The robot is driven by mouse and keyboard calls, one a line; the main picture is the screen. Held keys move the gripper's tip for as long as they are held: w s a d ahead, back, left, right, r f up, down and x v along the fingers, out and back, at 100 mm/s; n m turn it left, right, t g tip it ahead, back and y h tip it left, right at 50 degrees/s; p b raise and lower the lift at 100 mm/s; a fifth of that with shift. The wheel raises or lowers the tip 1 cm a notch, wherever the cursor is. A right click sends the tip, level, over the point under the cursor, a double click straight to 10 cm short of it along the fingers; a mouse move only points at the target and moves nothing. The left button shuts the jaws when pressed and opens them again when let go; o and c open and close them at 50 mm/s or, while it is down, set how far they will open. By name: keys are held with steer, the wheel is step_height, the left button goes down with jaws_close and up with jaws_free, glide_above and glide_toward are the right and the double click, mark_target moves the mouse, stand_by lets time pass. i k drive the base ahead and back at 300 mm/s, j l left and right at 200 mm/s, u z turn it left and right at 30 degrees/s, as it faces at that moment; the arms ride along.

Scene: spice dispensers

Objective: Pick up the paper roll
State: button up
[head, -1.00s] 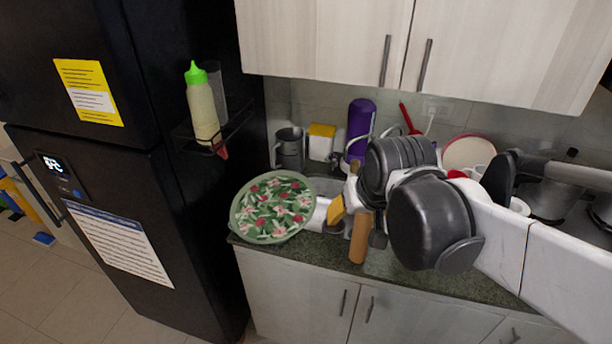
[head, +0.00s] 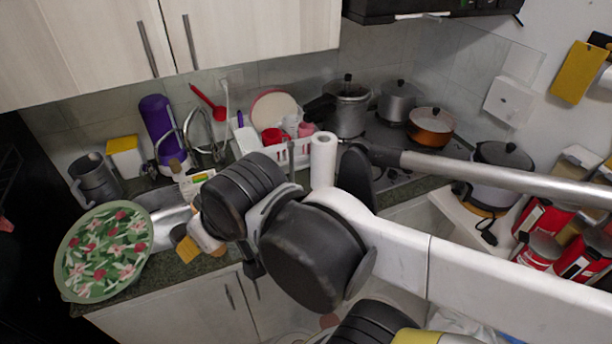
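The paper roll (head: 323,158) is a white upright cylinder with a small dark core hole at its top. It stands right of the dish rack, near the middle of the head view. My white and black arm crosses in front and hides its lower end. I cannot make out my gripper's fingers anywhere in this view. The roll stands clear of anything I can recognise as my gripper.
A floral green plate (head: 104,250) stands tilted at the counter's left end. A purple bottle (head: 157,122) stands behind the sink. The white dish rack (head: 281,156) holds red cups. Pots, including a copper-coloured one (head: 430,126), stand on the stove. Red cans (head: 538,250) are at right.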

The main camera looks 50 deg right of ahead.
mark_target(324, 144)
steer(key=z, duration=1.6)
